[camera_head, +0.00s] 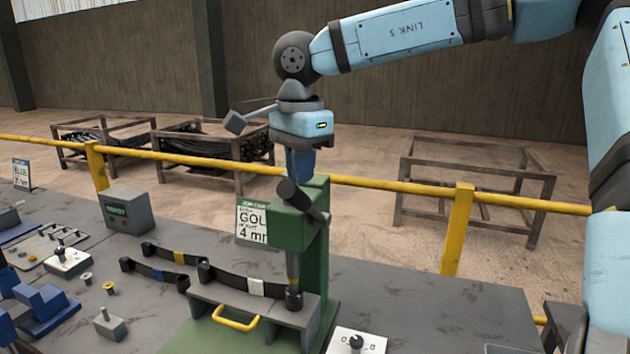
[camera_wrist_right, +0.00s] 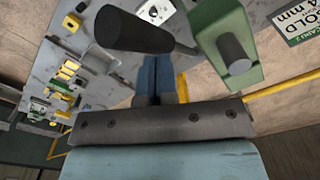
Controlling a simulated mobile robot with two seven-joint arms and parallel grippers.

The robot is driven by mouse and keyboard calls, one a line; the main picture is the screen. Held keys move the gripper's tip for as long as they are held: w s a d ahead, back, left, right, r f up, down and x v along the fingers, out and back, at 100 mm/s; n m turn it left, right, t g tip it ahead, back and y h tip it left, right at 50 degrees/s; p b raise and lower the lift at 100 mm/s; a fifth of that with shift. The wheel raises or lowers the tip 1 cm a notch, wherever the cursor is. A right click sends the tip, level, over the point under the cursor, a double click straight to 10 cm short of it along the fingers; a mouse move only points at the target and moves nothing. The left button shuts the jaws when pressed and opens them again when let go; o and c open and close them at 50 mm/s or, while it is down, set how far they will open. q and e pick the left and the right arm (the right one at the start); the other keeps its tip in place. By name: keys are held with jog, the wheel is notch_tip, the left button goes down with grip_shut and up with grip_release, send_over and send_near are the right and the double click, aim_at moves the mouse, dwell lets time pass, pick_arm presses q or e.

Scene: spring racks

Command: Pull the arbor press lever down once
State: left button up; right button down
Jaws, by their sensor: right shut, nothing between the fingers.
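Below the press head, the ram (camera_head: 292,275) stands over a dark leaf strip with a white band (camera_head: 257,288). My right gripper (camera_head: 300,175) points down just above and behind the lever grip. Its blue fingers (camera_wrist_right: 160,70) are shut and empty, beside the grip in the wrist view. Whether they touch it cannot be told.
Two more dark strips lie left of the press, one with a yellow band (camera_head: 178,258). A grey box (camera_head: 128,210), a switch box (camera_head: 357,342) and blue fixtures (camera_head: 40,305) stand on the bench. A yellow rail (camera_head: 400,187) runs behind.

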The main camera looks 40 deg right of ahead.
aim_at(296, 208)
jog(key=shift+s+a+f+b, duration=0.2)
jog(key=shift+a+f+b, duration=0.15)
jog(key=shift+f+b, duration=0.3)
jog(key=shift+s+a+f+b, duration=0.2)
jog(key=shift+a+f+b, duration=0.2)
jog(key=shift+f+b, duration=0.15)
jog(key=shift+s+a+f+b, duration=0.2)
jog(key=shift+a+f+b, duration=0.15)
jog(key=shift+f+b, duration=0.3)
jog(key=shift+f, duration=0.15)
jog(key=shift+s+a+f+b, duration=0.1)
jog(key=shift+a+f+b, duration=0.1)
jog(key=shift+f+b, duration=0.5)
jog(key=shift+s+a+f+b, duration=0.1)
jog(key=shift+a+f+b, duration=0.15)
jog(key=shift+f+b, duration=0.4)
jog(key=shift+s+a+f+b, duration=0.1)
jog(key=shift+a+f+b, duration=0.1)
jog(key=shift+f+b, duration=0.45)
jog(key=shift+f, duration=0.25)
jog(key=f+b, duration=0.3)
jog(key=f, duration=0.1)
jog(key=shift+s+a+f+b, duration=0.1)
jog(key=shift+s+a+b, duration=0.1)
jog(key=shift+b, duration=0.15)
jog(key=shift+w+f, duration=0.1)
jog(key=shift+f, duration=0.05)
